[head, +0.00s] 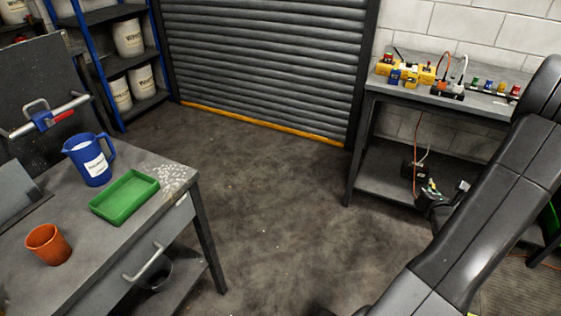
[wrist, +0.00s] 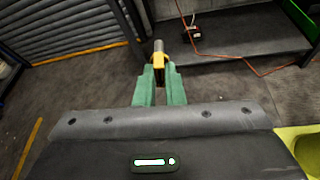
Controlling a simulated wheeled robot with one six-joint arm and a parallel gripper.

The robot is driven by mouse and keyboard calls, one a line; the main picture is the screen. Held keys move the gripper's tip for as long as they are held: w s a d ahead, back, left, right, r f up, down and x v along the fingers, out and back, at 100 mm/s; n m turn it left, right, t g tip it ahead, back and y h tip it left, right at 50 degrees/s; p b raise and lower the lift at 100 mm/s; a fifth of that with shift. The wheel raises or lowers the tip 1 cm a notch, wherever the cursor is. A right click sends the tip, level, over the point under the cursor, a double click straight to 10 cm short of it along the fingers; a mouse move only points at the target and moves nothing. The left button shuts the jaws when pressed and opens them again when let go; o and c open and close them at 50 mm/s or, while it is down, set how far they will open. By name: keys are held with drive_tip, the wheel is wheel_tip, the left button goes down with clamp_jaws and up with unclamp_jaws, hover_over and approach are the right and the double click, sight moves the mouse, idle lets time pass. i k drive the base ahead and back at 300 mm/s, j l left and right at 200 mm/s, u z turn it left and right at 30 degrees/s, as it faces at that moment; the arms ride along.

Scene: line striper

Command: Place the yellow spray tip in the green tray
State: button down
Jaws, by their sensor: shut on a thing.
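The green tray (head: 125,199) lies on the grey workbench at the left in the head view, and it looks empty. My gripper (wrist: 159,80) shows in the wrist view with its green fingers shut on the yellow spray tip (wrist: 158,60). The spray tip has a grey metal end pointing away from me. Its lower part is hidden between the fingers. The gripper is over open floor, well apart from the tray.
On the workbench (head: 190,178), a blue jug (head: 89,160) stands behind the tray and an orange cup (head: 48,244) in front. A side table (head: 440,99) with chargers stands at the right. A shelf with white buckets (head: 128,38) is at the back left. The floor between is clear.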

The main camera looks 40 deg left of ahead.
sight(124, 201)
drive_tip(key=i+j+u, duration=0.15)
drive_tip(key=i+u, duration=0.55)
drive_tip(key=i, duration=0.15)
drive_tip(key=i+l+u, duration=0.1)
drive_tip(key=i+u, duration=0.2)
drive_tip(key=i, duration=0.15)
drive_tip(key=i+u, duration=0.15)
drive_tip(key=u, duration=0.25)
drive_tip(key=i+l+u, duration=0.15)
drive_tip(key=u, duration=0.25)
drive_tip(key=i+l+u, duration=0.1)
drive_tip(key=u, duration=0.3)
drive_tip(key=i+l+u, duration=0.15)
drive_tip(key=u, duration=0.25)
drive_tip(key=i+l+u, duration=0.1)
drive_tip(key=u, duration=0.3)
drive_tip(key=i+l+u, duration=0.1)
drive_tip(key=l+u, duration=0.45)
drive_tip(key=u, duration=0.25)
drive_tip(key=i+l+u, duration=0.1)
drive_tip(key=l+u, duration=0.3)
drive_tip(key=j, duration=0.15)
